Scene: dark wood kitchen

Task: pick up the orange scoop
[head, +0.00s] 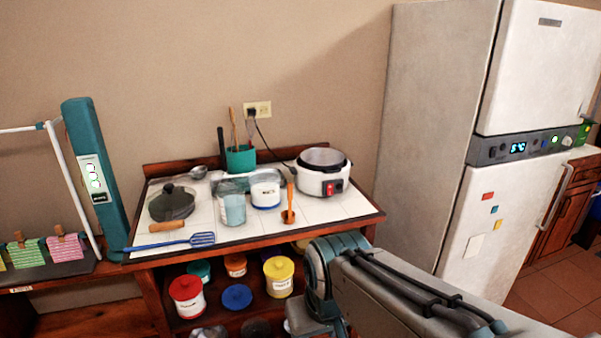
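The orange scoop (289,206) is on the white tiled counter top (335,207), near its front right part. Its handle points up and its small bowl end is low, at the tiles. It is left of and in front of the white rice cooker. Part of my arm reaches in from the lower right, in front of the counter's right side and apart from the scoop. My gripper's fingers do not show, so I cannot see whether they are open or hold anything.
The white cooker (322,176) stands just behind the scoop, and a white-blue container (265,194) is to its left. A clear cup (233,209), a lidded pan (172,203) and a blue spatula (203,239) are further left. A fridge (431,130) stands right.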

